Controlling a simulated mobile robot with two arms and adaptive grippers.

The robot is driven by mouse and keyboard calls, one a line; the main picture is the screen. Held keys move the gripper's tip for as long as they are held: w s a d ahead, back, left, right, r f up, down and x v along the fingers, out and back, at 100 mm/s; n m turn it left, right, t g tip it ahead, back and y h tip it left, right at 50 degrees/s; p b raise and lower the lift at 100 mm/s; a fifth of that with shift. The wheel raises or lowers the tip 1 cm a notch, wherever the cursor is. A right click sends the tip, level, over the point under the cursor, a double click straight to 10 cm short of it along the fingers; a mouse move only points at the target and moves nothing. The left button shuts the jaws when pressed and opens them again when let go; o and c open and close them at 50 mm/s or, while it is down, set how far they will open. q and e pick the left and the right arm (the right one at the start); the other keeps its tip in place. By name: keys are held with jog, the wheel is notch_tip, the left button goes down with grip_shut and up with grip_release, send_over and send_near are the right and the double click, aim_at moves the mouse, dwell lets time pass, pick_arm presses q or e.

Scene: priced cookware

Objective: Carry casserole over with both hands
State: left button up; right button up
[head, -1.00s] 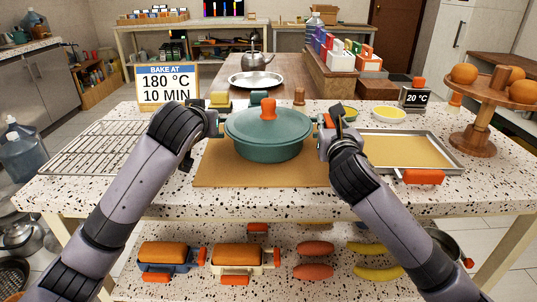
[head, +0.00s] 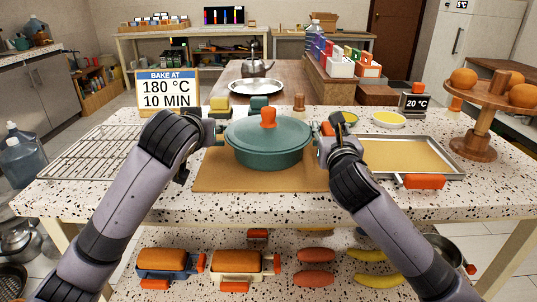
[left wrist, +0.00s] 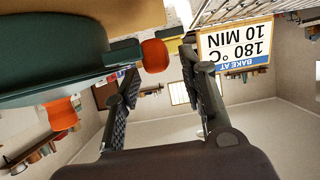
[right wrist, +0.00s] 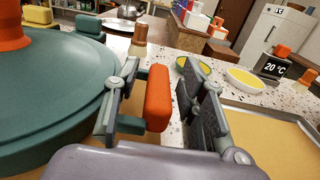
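The casserole (head: 268,152) is a green lidded pot with an orange lid knob, upright on the brown mat (head: 215,178). My left gripper (head: 216,124) is at its left side. In the left wrist view, which looks upside down, an orange side handle (left wrist: 155,55) lies between the fingers of my open left gripper (left wrist: 160,65). My right gripper (head: 322,138) is at the right side. In the right wrist view the other orange handle (right wrist: 158,97) stands between the open fingers of my right gripper (right wrist: 160,88), with a gap at the right finger.
A wire rack (head: 92,160) lies at the left, and a shallow tray (head: 448,173) at the right. Behind the casserole are a yellow block (head: 219,104), a small wooden piece (head: 299,103) and yellow bowls (head: 390,119). A "BAKE AT 180 °C" sign (head: 168,90) stands back left.

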jog(key=shift+s, duration=0.2)
pick_arm(q)
jog(key=v, duration=0.9)
pick_arm(e)
jog(key=s, duration=1.1)
jog(key=shift+s, duration=0.35)
